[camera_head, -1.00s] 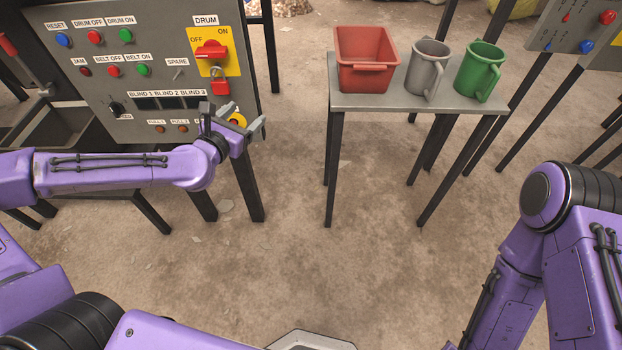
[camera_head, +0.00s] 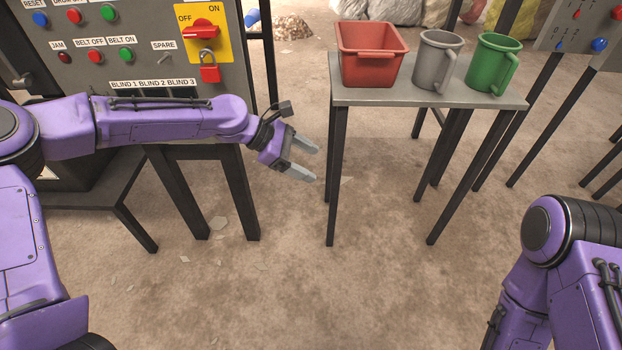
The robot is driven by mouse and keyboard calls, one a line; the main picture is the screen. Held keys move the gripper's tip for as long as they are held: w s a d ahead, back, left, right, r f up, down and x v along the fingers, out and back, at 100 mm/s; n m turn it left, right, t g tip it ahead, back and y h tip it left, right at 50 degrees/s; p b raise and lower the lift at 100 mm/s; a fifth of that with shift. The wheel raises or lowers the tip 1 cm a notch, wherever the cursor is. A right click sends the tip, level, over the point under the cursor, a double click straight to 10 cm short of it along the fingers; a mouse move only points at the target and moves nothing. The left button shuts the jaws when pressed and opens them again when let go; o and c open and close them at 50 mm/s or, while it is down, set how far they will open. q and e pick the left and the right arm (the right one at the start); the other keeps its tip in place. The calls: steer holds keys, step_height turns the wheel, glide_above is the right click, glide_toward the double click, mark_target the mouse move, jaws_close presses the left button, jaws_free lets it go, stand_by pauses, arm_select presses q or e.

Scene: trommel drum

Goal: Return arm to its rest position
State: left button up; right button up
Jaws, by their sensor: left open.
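My left gripper (camera_head: 308,161) is open and empty. It hangs in free air in front of the control panel (camera_head: 120,45), right of the panel's stand and left of the small table. My left arm stretches across the lower part of the panel and hides part of it. The red drum switch (camera_head: 201,29) sits on a yellow plate at the panel's right, with a red padlock (camera_head: 209,70) hanging below it. My right arm (camera_head: 560,250) shows at the right edge, but its gripper is out of view.
A small grey table (camera_head: 430,98) carries a red bin (camera_head: 371,55), a grey mug (camera_head: 438,62) and a green mug (camera_head: 492,63). Its left legs stand just right of my left gripper. Another panel (camera_head: 585,30) is at the upper right.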

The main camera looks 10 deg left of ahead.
arm_select(q)
step_height(320, 180, down, 7)
steer(key=w+d+m+t+y, duration=0.2)
steer(key=w+d+m+t, duration=0.1)
steer(key=m, duration=0.1)
steer(key=s+a+f+m+t+y, duration=0.1)
steer(key=s+f+y, duration=0.15)
steer(key=f, duration=0.35)
steer(key=s+a+f+m+y, duration=0.1)
steer(key=s+a+f, duration=0.1)
steer(key=s+f, duration=0.3)
steer(key=s+a+f+m+g+y, duration=0.1)
steer(key=s+a+f+m+y, duration=0.2)
steer(key=s+f, duration=0.35)
steer(key=s+a+f+y, duration=0.2)
steer(key=s+a+f, duration=0.35)
steer(key=s, duration=0.25)
steer(key=s+a+f+m+g+y, duration=0.15)
steer(key=s+a, duration=0.25)
steer(key=s, duration=0.4)
steer(key=s+a+m+g+y, duration=0.15)
steer(key=s+a, duration=0.25)
steer(key=s, duration=0.5)
step_height(320, 180, up, 16)
steer(key=w+p, duration=0.1)
steer(key=p, duration=1.4)
steer(key=shift+w, duration=0.15)
arm_select(e)
step_height(320, 180, up, 14)
steer(key=shift+r, duration=0.15)
